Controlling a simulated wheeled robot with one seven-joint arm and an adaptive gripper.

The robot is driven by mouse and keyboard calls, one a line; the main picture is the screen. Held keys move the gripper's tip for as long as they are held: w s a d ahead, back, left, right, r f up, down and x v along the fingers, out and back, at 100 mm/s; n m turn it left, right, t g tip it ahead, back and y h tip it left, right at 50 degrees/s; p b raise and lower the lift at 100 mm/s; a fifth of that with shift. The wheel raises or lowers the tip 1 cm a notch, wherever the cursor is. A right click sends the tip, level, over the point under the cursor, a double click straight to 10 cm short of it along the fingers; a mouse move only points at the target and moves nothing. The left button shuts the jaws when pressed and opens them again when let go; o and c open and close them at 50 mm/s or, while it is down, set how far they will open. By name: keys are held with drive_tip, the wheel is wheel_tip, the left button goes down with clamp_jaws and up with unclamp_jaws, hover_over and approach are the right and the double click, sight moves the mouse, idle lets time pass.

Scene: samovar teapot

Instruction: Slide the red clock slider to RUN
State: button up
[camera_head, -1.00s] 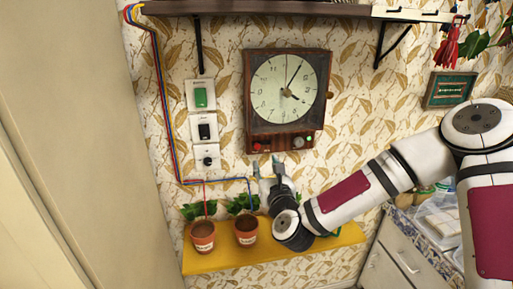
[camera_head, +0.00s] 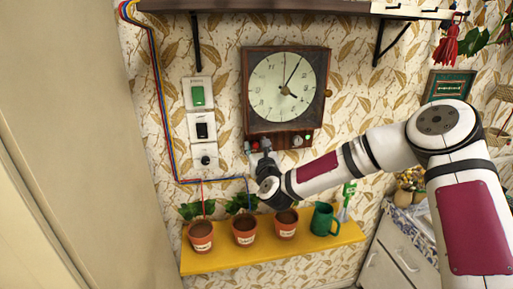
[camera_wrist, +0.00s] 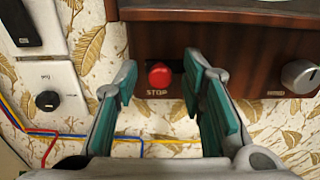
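The wall clock (camera_head: 287,88) has a wooden case with a control strip along its bottom. The red slider (camera_wrist: 160,75) is a round red knob on that strip, above the word STOP in the wrist view. My gripper (camera_wrist: 160,80) is open, with one green-padded finger on each side of the red knob. The knob appears between the fingertips with gaps on both sides; I cannot tell how deep the fingers reach. In the head view my gripper (camera_head: 257,147) is at the lower left of the clock and largely hides the slider. No RUN label is readable.
A silver knob (camera_wrist: 301,76) sits on the strip to the right. Wall switches (camera_head: 202,127) and coloured wires (camera_head: 165,110) are to the left. A yellow shelf (camera_head: 300,255) below holds clay pots and a green mug (camera_head: 323,219).

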clamp_jaws()
drive_tip(key=shift+w+d, duration=0.3)
drive_tip(key=shift+d, duration=0.7)
drive_tip(key=shift+w+d, duration=0.3)
drive_tip(key=shift+d, duration=0.65)
unclamp_jaws()
drive_tip(key=shift+d, duration=0.15)
drive_tip(key=v, duration=1.2)
